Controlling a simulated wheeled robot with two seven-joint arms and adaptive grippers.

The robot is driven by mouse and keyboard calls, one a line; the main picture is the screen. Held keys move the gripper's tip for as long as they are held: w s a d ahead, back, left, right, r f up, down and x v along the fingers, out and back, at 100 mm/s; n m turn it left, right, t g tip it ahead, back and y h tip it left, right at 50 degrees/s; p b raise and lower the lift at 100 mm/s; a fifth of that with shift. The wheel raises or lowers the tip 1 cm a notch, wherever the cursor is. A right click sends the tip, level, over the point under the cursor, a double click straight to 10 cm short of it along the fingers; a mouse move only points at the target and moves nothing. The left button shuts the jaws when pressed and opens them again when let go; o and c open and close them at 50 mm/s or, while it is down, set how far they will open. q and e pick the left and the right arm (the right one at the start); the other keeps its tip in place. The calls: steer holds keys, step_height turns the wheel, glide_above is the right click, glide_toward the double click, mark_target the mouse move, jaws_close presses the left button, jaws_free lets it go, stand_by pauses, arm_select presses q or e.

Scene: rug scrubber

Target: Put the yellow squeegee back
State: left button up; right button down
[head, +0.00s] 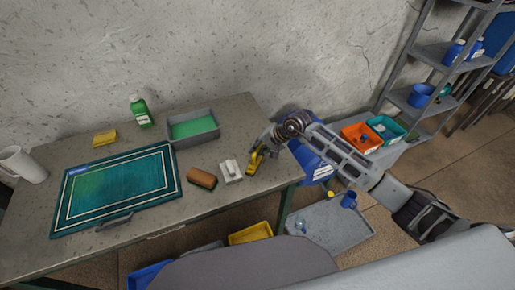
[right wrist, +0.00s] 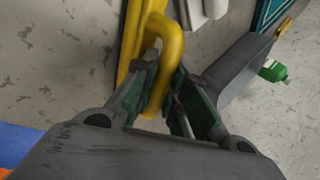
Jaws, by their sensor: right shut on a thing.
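The yellow squeegee (head: 254,162) is at the right end of the workbench, just right of the white-handled block. My right gripper (head: 262,147) is shut on it. In the right wrist view its curved yellow handle (right wrist: 165,75) passes between the green-padded fingers (right wrist: 160,105), with a straight yellow part behind. I cannot tell whether the squeegee touches the bench top. The gripper hides part of it in the head view. My left gripper is not in view.
The workbench (head: 150,228) holds a teal rug (head: 115,188), a brown brush (head: 202,177), the white-handled block (head: 231,170), a grey tray (head: 194,141), a green bottle (head: 141,112), a yellow block (head: 105,138) and a white mug (head: 24,165). A shelf (head: 432,53) stands right.

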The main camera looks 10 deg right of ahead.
steer(key=shift+f, duration=0.1)
stand_by(0.3)
steer(key=c, duration=1.5)
jaws_free()
steer(key=shift+f, duration=0.1)
steer(key=shift+o, duration=0.2)
steer(key=shift+r, duration=0.2)
steer(key=shift+v, duration=1.05)
steer(key=b+v, duration=0.1)
steer(key=v, duration=0.9)
steer(key=shift+b, duration=0.4)
